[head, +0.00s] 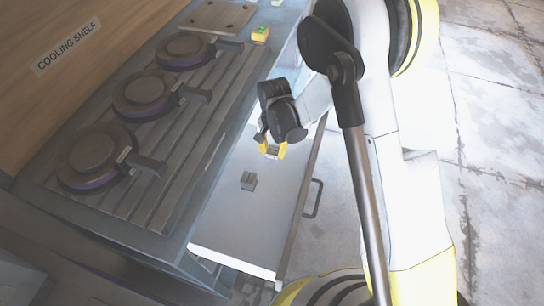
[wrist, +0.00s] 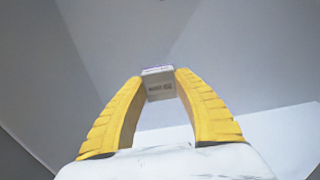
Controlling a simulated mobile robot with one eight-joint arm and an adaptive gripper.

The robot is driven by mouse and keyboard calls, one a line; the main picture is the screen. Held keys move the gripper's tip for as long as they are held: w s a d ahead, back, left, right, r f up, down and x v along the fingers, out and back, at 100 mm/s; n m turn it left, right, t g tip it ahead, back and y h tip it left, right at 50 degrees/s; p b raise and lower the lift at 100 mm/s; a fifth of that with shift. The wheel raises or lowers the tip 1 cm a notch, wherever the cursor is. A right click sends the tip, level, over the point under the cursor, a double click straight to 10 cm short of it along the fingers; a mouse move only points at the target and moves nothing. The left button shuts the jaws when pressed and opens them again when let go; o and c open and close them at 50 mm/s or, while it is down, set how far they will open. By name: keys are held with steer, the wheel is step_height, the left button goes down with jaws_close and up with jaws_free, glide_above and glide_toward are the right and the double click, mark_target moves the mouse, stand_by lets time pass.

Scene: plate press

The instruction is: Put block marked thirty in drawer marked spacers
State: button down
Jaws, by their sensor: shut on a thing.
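My gripper (head: 271,151) has yellow fingers and is over the open drawer (head: 225,232), in the head view. In the wrist view my gripper (wrist: 160,86) is shut on a small grey block (wrist: 158,85), held at the fingertips. The block has a small dark marking on its face, too small to read. Another small grey block (head: 248,181) lies on the drawer's pale floor, nearer the camera than my gripper. No label on the drawer can be read. Whether the held block touches the drawer floor cannot be told.
Several round dark presses (head: 140,95) with handles stand on the slatted rack left of the drawer. A sign reading "COOLING SHELF" (head: 66,47) is on the wall behind. A yellow-and-green block (head: 260,34) sits on the cabinet top. The drawer handle (head: 314,199) sticks out to the right.

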mark_target(274, 151)
steer(key=shift+f, duration=0.95)
steer(key=shift+r, duration=0.1)
steer(key=c, duration=1)
jaws_free()
step_height(274, 151, up, 12)
steer(key=p, duration=0.4)
steer(key=shift+r+p, duration=0.15)
steer(key=shift+p, duration=0.2)
